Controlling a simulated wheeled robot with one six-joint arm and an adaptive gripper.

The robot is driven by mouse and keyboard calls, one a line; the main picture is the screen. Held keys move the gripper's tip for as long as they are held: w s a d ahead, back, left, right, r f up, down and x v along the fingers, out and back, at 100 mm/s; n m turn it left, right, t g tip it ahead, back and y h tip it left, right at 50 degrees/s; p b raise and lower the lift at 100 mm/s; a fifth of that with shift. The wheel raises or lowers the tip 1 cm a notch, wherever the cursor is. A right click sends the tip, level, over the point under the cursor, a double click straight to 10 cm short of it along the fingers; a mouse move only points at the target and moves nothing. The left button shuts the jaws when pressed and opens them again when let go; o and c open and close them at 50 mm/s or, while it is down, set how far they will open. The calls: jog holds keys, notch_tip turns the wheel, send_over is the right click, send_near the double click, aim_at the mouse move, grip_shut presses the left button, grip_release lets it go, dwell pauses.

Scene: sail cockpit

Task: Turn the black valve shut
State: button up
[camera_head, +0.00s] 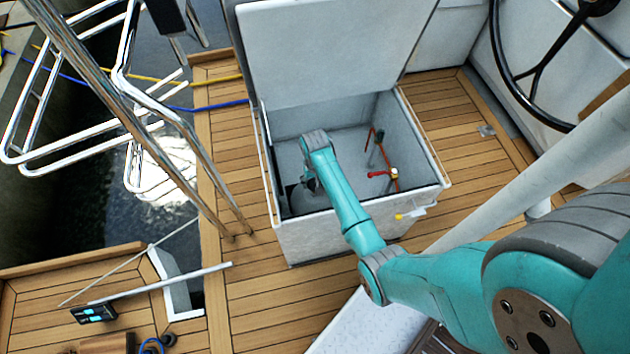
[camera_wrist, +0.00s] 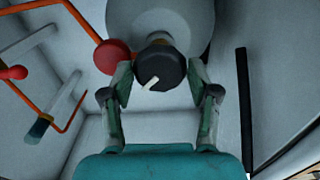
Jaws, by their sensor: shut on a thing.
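The black valve (camera_wrist: 172,66) is a round dark knob with a white pointer mark, seen in the wrist view in front of a pale rounded body. The pointer lies aslant, toward the lower left. My gripper (camera_wrist: 160,76) has one finger on each side of the knob and is shut on it. In the head view my gripper (camera_head: 310,183) reaches down into the open white locker (camera_head: 350,238), at its left side. There the arm hides the valve.
An orange pipe (camera_wrist: 83,22) with a red round knob (camera_wrist: 113,57) runs close left of the valve. A red handle (camera_head: 378,174) stands at the locker's right. The raised lid (camera_head: 325,50) and locker walls bound the space. Steel rails (camera_head: 120,95) stand left.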

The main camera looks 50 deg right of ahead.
aim_at(315, 183)
jog(key=m, duration=0.4)
jog(key=shift+m, duration=2.1)
jog(key=o, duration=1.1)
jog(key=shift+o, duration=0.2)
notch_tip(315, 183, up, 12)
